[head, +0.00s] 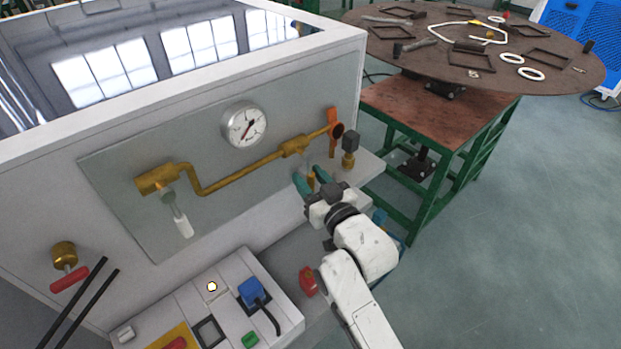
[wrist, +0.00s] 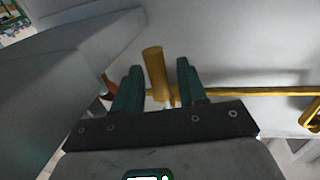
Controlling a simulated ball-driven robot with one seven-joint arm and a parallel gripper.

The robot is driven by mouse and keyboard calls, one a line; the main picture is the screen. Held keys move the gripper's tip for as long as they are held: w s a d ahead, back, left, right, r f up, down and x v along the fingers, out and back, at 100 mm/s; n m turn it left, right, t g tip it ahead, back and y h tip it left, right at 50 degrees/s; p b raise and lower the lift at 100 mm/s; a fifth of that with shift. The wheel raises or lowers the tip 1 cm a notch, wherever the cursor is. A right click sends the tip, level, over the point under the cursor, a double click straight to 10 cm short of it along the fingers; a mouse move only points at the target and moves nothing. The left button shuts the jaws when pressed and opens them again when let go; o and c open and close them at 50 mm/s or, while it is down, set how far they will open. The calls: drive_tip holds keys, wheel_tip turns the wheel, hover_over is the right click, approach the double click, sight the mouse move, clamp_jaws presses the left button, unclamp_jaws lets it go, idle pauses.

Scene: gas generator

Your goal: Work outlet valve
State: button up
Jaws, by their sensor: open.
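A brass pipe (head: 235,175) runs across the grey front panel, with a brass valve body (head: 295,146) near its right end. An orange lever-like part (head: 333,117) stands at that end. My gripper (head: 308,173) is open just below and in front of this valve body. In the wrist view, a brass cylinder (wrist: 155,68) stands between the teal fingers of my gripper (wrist: 158,72), with gaps on both sides. The pipe (wrist: 255,92) runs off to the right there. Whether the cylinder is the outlet valve's handle I cannot tell.
A round gauge (head: 244,124) sits above the pipe. A brass fitting with a dark knob (head: 350,150) stands on the right ledge. A white-handled valve (head: 178,213) hangs at left. A switch box (head: 225,305) is below. A round table (head: 560,75) stands behind; floor at right is clear.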

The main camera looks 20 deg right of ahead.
drive_tip(key=shift+c, duration=0.3)
clamp_jaws()
idle(0.3)
